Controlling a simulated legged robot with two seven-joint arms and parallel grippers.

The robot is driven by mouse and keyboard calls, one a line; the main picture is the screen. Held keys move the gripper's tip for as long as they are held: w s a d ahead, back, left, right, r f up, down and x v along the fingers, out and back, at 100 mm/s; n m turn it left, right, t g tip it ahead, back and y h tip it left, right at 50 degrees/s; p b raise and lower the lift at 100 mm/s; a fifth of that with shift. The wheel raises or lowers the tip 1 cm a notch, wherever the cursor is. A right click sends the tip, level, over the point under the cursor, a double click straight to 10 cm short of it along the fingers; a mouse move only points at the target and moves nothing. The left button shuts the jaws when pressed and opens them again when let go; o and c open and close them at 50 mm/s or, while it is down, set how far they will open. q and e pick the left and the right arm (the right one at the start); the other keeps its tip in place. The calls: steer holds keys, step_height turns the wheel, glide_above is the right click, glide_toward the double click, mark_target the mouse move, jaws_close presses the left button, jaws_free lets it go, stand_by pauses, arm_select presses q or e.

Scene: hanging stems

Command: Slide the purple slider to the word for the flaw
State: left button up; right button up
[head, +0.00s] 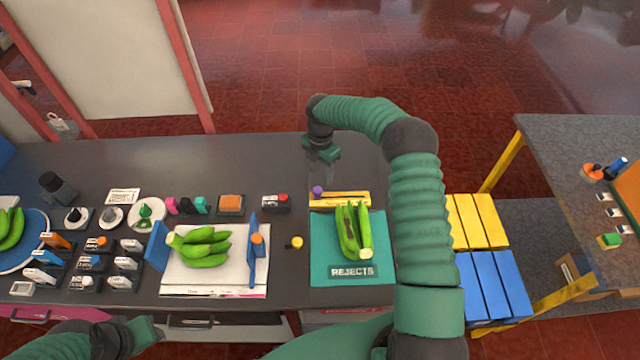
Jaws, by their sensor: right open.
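The purple slider (318,190) sits at the left end of a yellow track (345,199) behind the teal REJECTS mat (320,255). Words on the track are too small to read. A green banana bunch (364,238) lies on that mat, with dark marks along the fruit. My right gripper (328,157) is open and empty, above the table just behind the purple slider and apart from it. My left gripper (148,331) is low at the front edge, left of the middle; its fingers are not clear.
Another banana bunch (203,246) lies on a white sheet (185,280) between blue uprights. Several labelled blocks and stamps crowd the left of the table. An orange-topped blue piece (256,240) and a small yellow knob (295,242) stand left of the mat. Bare table lies behind.

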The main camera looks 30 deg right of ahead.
mark_target(316, 188)
steer(key=f, duration=0.2)
steer(key=w+f+p, duration=0.1)
steer(key=f, duration=0.2)
steer(key=a+f, duration=0.1)
steer(key=f, duration=0.2)
steer(key=shift+w+f+p, duration=0.1)
steer(key=shift+w+p, duration=0.1)
steer(key=shift+p, duration=0.15)
steer(key=shift+s+f, duration=0.15)
steer(key=shift+f, duration=0.1)
steer(key=shift+s+f, duration=0.1)
steer(key=shift+s, duration=0.15)
steer(key=shift+w+d+f, duration=0.1)
steer(key=shift+d+f, duration=0.05)
steer(key=shift+d, duration=0.05)
steer(key=shift+c, duration=0.5)
steer(key=shift+w+d+f, duration=0.15)
steer(key=c, duration=1)
arm_select(q)
steer(key=shift+w+a+r, duration=0.2)
steer(key=shift+w+r, duration=0.45)
steer(key=shift+r, duration=0.25)
steer(key=shift+d, duration=0.15)
arm_select(e)
steer(key=shift+w+a+r, duration=0.15)
steer(key=shift+a+r, duration=0.05)
steer(key=shift+r, duration=0.05)
